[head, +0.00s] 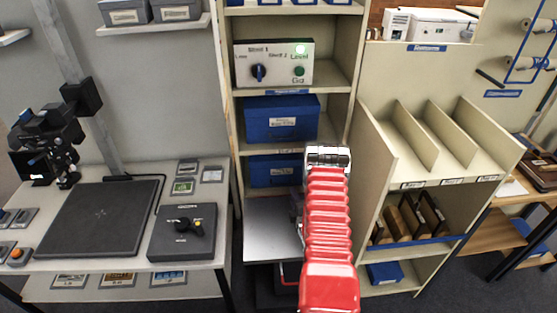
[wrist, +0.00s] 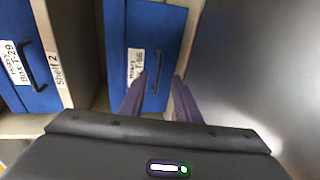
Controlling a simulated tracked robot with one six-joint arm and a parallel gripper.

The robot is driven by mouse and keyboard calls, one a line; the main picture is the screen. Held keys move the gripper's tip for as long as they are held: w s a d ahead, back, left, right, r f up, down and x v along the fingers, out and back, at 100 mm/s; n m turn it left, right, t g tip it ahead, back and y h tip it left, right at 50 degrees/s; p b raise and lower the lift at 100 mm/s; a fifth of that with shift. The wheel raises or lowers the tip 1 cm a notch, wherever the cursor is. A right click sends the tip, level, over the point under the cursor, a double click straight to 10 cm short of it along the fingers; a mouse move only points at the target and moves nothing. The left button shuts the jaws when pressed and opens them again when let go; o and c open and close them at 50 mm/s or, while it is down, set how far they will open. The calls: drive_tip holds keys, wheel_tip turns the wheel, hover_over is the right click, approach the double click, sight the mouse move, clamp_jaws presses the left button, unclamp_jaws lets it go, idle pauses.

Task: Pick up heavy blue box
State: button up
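Two blue boxes stand one above the other on the beige shelf unit in the head view: an upper one (head: 281,122) and a lower one (head: 272,170). The wrist view is turned sideways. There the lower blue box (wrist: 172,40) has a dark handle and a white label ending in 86; its first word is hard to read. The other box (wrist: 28,65) shows at left, labelled T-29. My gripper (wrist: 160,79) is open, its two purple fingers apart on either side of the handle, with nothing between them that I can see held. In the head view my red arm hides the gripper.
A grey metal platform (head: 272,235) lies just below the lower box; it fills the right of the wrist view (wrist: 250,60). A control panel (head: 273,64) sits above the boxes. A table with a black mat (head: 100,220) is left; a divider rack (head: 440,140) is right.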

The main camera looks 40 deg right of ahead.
drive_tip(key=shift+x, duration=1.3)
drive_tip(key=x, duration=0.5)
drive_tip(key=shift+c, duration=0.2)
clamp_jaws()
drive_tip(key=shift+f, duration=0.1)
idle(0.8)
